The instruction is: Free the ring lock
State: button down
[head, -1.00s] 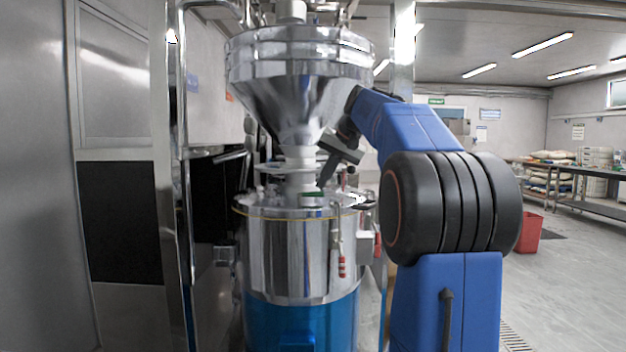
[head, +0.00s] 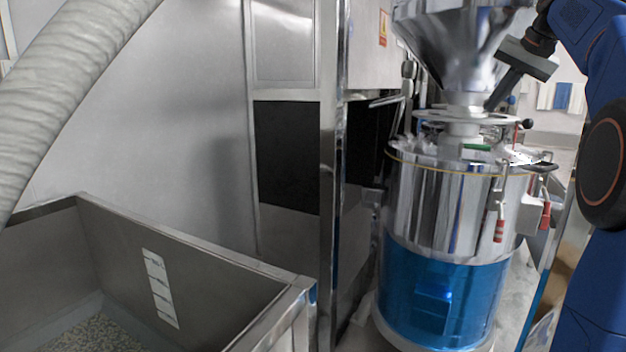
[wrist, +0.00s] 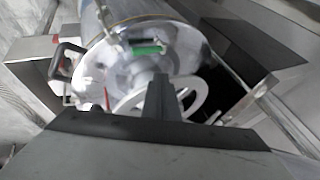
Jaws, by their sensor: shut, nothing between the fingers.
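The grinder (head: 445,215) is a steel drum with a blue lower part, under a steel hopper (head: 462,45). The pale flat ring (head: 432,115) sits around the neck between hopper and drum lid, with a black-knobbed lever (head: 527,124) at its right. In the wrist view the ring (wrist: 196,88) shows spoke-like openings. My gripper (head: 490,106) is shut and empty. Its tip is beside the neck, close above the ring's right part; I cannot tell whether it touches. In the wrist view the closed fingers (wrist: 159,95) hide part of ring and neck.
Red-handled clamps (head: 498,228) hang at the drum's side, and a black lid handle (head: 541,167) sticks out right. A steel bin (head: 200,265) with pale beans stands at the lower left. A steel post (head: 328,180) and cabinet stand left of the grinder.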

jog(key=s+a+f+n+g, duration=0.1)
jog(key=s+a+f+n, duration=0.2)
jog(key=s+a+f, duration=1.3)
jog(key=s+a+f+n, duration=0.1)
jog(key=s+a+f, duration=0.1)
jog(key=s+f, duration=0.4)
jog(key=s+a+f+n+h, duration=0.1)
jog(key=s+a+f+n, duration=0.1)
jog(key=s+f, duration=0.5)
jog(key=s+a+f+n, duration=0.1)
jog(key=s+a+f, duration=0.3)
jog(key=f, duration=1.1)
jog(key=s, duration=0.2)
jog(key=shift+s+a+g, duration=0.25)
jog(key=shift+s+g, duration=0.05)
jog(key=shift+g, duration=0.1)
jog(key=c, duration=2.5)
grip_release()
jog(key=shift+r, duration=0.1)
